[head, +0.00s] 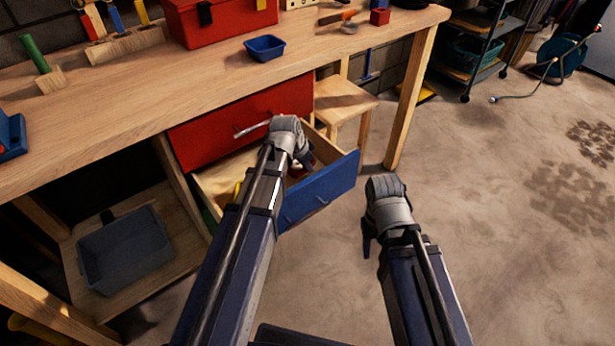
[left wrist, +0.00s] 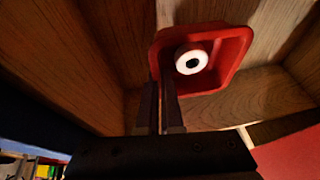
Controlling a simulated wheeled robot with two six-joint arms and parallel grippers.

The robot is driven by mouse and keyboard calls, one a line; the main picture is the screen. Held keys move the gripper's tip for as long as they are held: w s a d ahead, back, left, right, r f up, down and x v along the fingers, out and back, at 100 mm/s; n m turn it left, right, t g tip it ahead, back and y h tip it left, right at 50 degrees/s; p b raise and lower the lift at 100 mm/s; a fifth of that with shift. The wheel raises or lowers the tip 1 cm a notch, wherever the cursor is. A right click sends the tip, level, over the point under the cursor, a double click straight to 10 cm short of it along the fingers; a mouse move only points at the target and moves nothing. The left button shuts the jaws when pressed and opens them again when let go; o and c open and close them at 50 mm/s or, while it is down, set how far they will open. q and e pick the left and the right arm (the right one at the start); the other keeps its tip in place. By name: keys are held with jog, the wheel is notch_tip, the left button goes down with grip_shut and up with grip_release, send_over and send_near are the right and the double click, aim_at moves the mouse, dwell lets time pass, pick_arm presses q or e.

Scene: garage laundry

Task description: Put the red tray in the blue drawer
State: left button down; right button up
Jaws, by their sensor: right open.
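The blue drawer (head: 322,190) is pulled open below the red drawer (head: 240,122). My left gripper (head: 304,160) is over and partly inside it. In the left wrist view the red tray (left wrist: 237,62) is between wooden drawer walls, with a white ring with a dark centre (left wrist: 192,62) in it. The left gripper's fingers (left wrist: 160,105) are close together with the tray's near rim between them. I cannot tell whether the tray rests on the drawer floor. In the head view the arm mostly hides it. My right gripper (head: 368,238) is open and empty, right of the drawer.
The wooden workbench (head: 180,85) carries a blue tray (head: 265,47) and a red toolbox (head: 215,20). A grey bin (head: 125,250) sits on the lower shelf. A wooden stool (head: 343,98) stands behind the drawer.

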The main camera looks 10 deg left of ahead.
pick_arm(q)
jog(key=shift+f+b, duration=1.45)
jog(key=shift+f, duration=0.25)
jog(key=shift+f, duration=0.15)
jog(key=c, duration=1.1)
grip_release()
jog(key=shift+r, duration=0.35)
jog(key=p+v, duration=1.1)
jog(key=shift+s+r, duration=0.25)
jog(key=shift+r, duration=0.05)
